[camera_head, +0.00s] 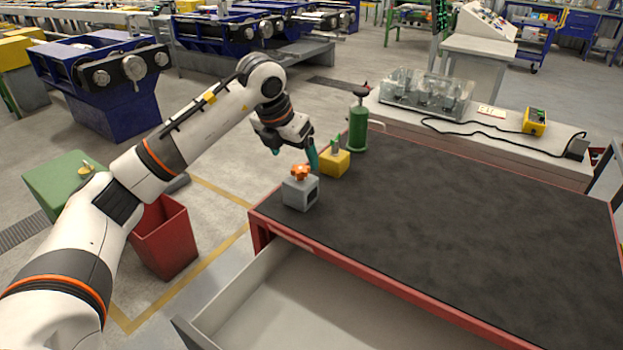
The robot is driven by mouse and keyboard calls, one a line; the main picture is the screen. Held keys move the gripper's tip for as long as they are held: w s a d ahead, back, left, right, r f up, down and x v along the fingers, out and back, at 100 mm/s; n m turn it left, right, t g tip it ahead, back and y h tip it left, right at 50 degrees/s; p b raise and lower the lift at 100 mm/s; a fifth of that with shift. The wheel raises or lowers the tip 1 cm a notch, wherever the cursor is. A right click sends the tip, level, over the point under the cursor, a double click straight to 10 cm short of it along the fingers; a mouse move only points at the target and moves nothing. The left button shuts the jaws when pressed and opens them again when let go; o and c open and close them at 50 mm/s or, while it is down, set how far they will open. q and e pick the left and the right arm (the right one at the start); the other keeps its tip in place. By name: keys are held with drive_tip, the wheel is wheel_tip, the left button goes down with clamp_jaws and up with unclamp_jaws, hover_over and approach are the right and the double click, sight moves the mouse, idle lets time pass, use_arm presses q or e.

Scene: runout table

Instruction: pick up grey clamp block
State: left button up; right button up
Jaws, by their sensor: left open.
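The grey clamp block (300,192) stands upright at the near left corner of the dark table top (450,215). It has an orange knob (300,172) on top and a dark opening in its right side. My left gripper (294,157) is open, with its teal fingertips pointing down behind the block. It looks apart from the block, and one finger is close to the yellow block (335,162); whether it touches that block I cannot tell. My right gripper is not in view.
A green canister (358,127) stands behind the yellow block. An open drawer (320,305) juts out below the table's front edge. A red bin (165,238) is on the floor at left. The table's middle and right are clear.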

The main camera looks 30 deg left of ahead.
sight(299, 171)
use_arm(q)
drive_tip(key=shift+w+f, duration=0.1)
drive_tip(key=shift+w, duration=0.15)
drive_tip(key=x, duration=0.5)
drive_tip(key=shift+s+f+p, duration=0.1)
drive_tip(key=shift+f+p, duration=0.2)
drive_tip(key=shift+f, duration=0.05)
drive_tip(key=shift+w+f, duration=0.25)
drive_tip(key=shift+f, duration=0.4)
drive_tip(key=x, duration=0.3)
drive_tip(key=shift+a+f+p, duration=0.25)
drive_tip(key=shift+p, duration=0.15)
drive_tip(key=shift+w+f, duration=0.2)
drive_tip(key=shift+f, duration=0.1)
drive_tip(key=c, duration=0.7)
drive_tip(key=shift+r, duration=0.15)
drive_tip(key=c, duration=0.8)
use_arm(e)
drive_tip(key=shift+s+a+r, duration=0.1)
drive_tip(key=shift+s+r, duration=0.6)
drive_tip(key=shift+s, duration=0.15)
